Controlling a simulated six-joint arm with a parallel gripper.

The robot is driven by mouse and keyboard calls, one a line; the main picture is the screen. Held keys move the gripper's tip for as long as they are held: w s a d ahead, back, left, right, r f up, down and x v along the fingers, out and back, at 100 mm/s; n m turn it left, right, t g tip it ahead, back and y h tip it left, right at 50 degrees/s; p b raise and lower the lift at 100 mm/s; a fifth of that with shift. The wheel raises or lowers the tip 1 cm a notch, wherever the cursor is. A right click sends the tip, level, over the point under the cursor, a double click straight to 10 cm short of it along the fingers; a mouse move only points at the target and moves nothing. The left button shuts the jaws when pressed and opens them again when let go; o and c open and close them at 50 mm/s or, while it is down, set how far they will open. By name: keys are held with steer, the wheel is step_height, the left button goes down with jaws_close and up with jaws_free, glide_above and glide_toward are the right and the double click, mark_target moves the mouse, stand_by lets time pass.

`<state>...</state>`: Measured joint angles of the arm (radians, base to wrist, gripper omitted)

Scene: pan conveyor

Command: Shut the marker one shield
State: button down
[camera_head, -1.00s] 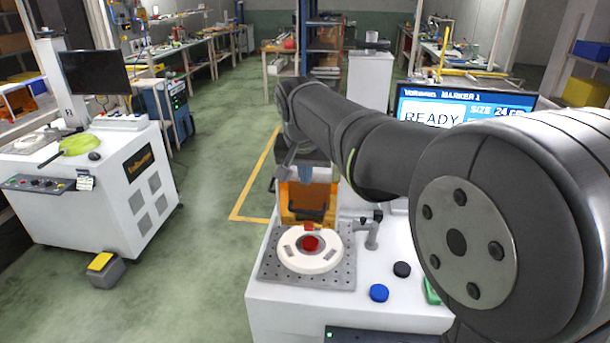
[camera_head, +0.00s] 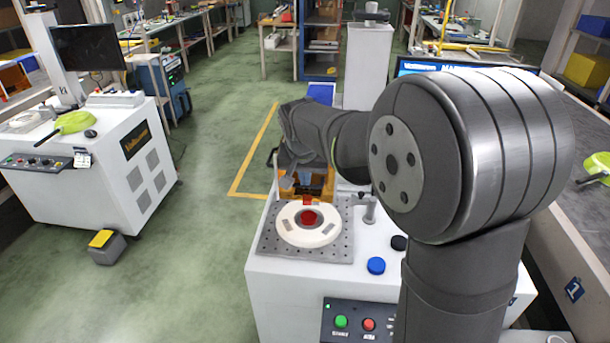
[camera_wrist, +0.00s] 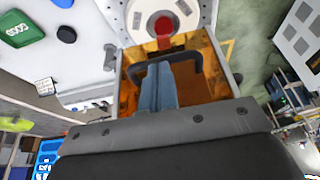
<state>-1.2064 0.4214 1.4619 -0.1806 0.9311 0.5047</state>
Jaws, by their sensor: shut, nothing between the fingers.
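The orange see-through shield (camera_head: 326,187) of marker one stands raised behind the white round fixture (camera_head: 288,229), which is uncovered with a red piece (camera_head: 309,217) at its middle. In the wrist view the shield's orange panels (camera_wrist: 207,72) spread to both sides of my gripper (camera_wrist: 158,72), and its dark handle (camera_wrist: 139,72) crosses near the fingertips. My gripper's blue-grey fingers are shut together with nothing between them. It also shows in the head view (camera_head: 305,183), at the shield. I cannot tell whether the fingers touch the handle. My arm hides part of the shield.
The perforated plate (camera_head: 267,245) lies under the fixture. A small grey post (camera_head: 369,208), a blue button (camera_head: 376,265) and a black button (camera_head: 399,243) stand to its right. A control panel with green and red buttons (camera_head: 355,322) is at the front.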

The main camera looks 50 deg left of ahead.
step_height(320, 180, down, 14)
stand_by(0.3)
steer(key=shift+d, duration=0.1)
steer(key=shift+r, duration=0.1)
steer(key=v, duration=1.4)
steer(key=shift+w+a+r, duration=0.3)
steer(key=shift+a, duration=0.05)
steer(key=x, duration=1.4)
steer(key=shift+s+d, duration=0.3)
steer(key=shift+f, duration=0.1)
